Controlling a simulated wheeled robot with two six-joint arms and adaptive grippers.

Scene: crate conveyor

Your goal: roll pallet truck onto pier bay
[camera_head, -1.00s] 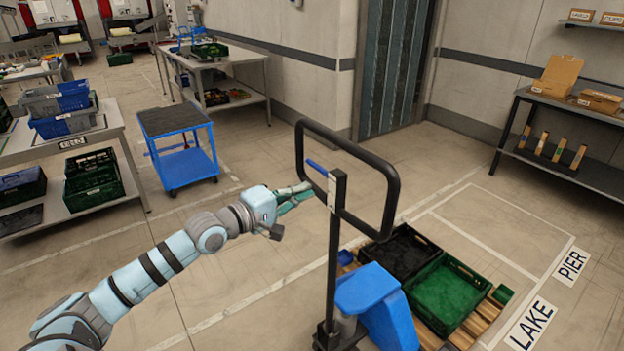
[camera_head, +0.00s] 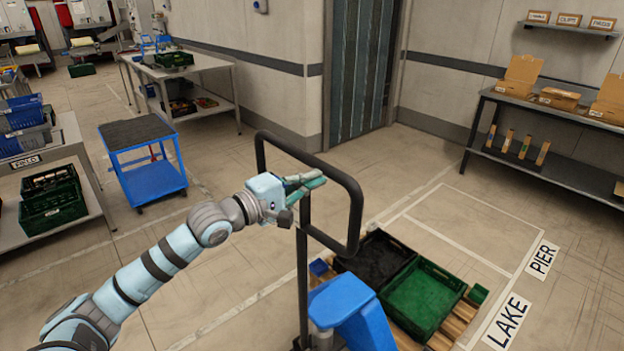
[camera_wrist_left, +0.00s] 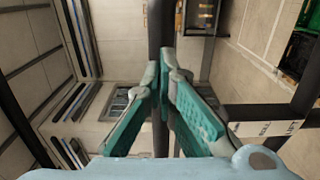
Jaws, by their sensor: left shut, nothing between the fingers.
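The pallet truck has a black loop handle (camera_head: 357,215) on a dark upright post and a blue body (camera_head: 352,312). Its forks are hidden. A wooden pallet (camera_head: 457,322) at the blue body bears a black crate (camera_head: 398,240) and a green crate (camera_head: 445,272). The pier bay (camera_head: 470,212) is a white floor outline beside the PIER label (camera_head: 541,259); its visible floor is bare. My left gripper (camera_head: 318,180) is shut and empty, overlapping the handle loop by the post. In the wrist view its fingertips (camera_wrist_left: 166,62) meet before a dark bar; contact is unclear. My right gripper is out of view.
A dark workbench (camera_head: 560,135) with boxes stands along the right wall. A blue cart (camera_head: 143,160) and loaded tables stand left. Open floor lies between cart and truck.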

